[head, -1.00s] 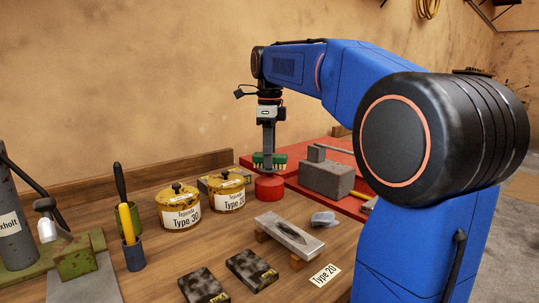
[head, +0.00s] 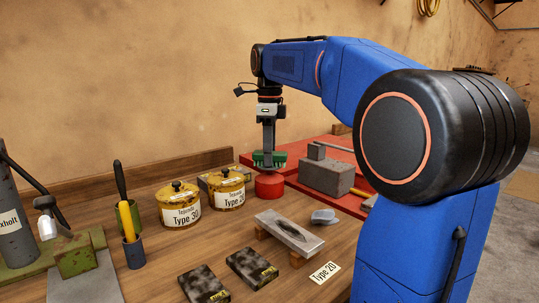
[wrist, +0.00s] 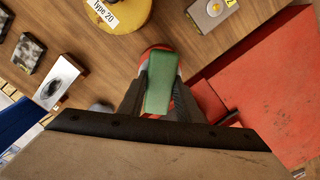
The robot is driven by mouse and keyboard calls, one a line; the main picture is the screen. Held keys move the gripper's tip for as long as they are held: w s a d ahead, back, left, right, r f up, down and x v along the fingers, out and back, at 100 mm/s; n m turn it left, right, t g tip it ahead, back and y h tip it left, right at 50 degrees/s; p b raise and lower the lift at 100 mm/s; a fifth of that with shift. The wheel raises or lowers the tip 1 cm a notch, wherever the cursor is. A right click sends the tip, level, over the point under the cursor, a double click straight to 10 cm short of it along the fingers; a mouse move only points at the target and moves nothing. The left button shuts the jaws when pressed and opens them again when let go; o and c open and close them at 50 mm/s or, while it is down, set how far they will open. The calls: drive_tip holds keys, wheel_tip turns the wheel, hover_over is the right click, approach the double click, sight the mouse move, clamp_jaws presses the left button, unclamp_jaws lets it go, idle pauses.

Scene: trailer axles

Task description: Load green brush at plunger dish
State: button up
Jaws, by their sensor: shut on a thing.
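My gripper (head: 268,153) points straight down and is shut on the green brush (head: 262,159). In the wrist view the green brush (wrist: 162,82) sits between the two fingers of my gripper (wrist: 160,90). The brush is just above a round red dish (head: 269,187), probably the plunger dish, on the wooden bench. The red dish is partly hidden behind the brush in the wrist view (wrist: 158,48). I cannot tell whether brush and dish touch.
Two yellow lidded cans, Type 30 (head: 179,205) and Type 20 (head: 227,189), stand left of the dish. A grey block (head: 326,178) lies on the red mat (head: 300,158) to the right. A metal plate on wooden blocks (head: 288,232) lies in front.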

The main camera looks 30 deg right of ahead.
drive_tip(key=shift+r, duration=3.35)
drive_tip(key=shift+s, duration=0.15)
